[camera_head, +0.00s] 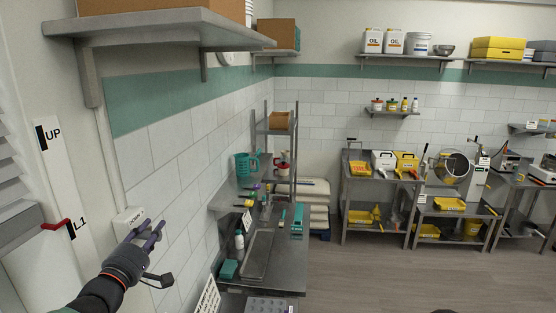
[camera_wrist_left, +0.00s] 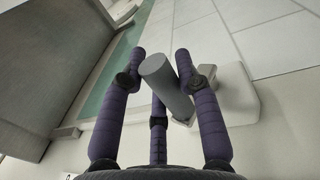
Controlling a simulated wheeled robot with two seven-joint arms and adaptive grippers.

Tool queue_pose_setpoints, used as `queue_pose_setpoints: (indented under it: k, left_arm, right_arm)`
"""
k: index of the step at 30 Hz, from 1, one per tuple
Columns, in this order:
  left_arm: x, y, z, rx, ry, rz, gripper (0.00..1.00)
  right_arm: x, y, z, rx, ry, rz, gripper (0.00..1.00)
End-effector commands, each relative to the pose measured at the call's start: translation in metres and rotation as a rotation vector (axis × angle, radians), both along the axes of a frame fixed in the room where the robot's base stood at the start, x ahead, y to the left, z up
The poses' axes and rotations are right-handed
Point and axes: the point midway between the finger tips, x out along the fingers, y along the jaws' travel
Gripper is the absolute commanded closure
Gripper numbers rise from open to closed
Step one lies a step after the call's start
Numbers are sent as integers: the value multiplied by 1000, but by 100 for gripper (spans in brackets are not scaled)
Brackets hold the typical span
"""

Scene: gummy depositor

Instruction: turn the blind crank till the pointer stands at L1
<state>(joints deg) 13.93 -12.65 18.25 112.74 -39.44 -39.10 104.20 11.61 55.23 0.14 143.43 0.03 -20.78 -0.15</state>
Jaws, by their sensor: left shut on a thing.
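The blind crank's white box (camera_head: 128,217) is on the wall at the left of the head view, and its pale housing (camera_wrist_left: 235,92) shows in the left wrist view. The grey crank handle (camera_wrist_left: 164,82) lies between the purple fingers of my left gripper (camera_wrist_left: 158,65), which is shut on it. In the head view my left gripper (camera_head: 148,236) is at the box and hides the handle. The red pointer (camera_head: 55,225) stands beside the black mark at the L1 label (camera_head: 79,222), its tip at about the mark's upper part. My right gripper is not in view.
The UP label (camera_head: 52,133) is higher on the same white strip. The grey blind (camera_head: 14,205) is at the left edge. A shelf (camera_head: 160,22) juts out above. A steel bench (camera_head: 262,284) stands right of my left arm. The floor (camera_head: 375,275) further right is clear.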

Motion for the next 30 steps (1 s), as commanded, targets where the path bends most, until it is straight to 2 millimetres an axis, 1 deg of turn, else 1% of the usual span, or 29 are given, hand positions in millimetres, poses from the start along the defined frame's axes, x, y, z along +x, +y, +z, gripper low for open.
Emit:
queue_pose_setpoints:
  k: [1, 7, 17, 30]
  left_arm:
    - [2, 1, 8, -1, -7, 2, 91]
    - [11, 0, 25, -1, -11, 3, 91]
    - [11, 1, 25, 0, -12, 4, 91]
    - [15, 0, 32, 0, -16, 4, 91]
  right_arm:
    - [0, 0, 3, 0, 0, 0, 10]
    - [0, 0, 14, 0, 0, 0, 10]
    - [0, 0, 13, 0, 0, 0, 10]
    - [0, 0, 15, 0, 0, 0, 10]
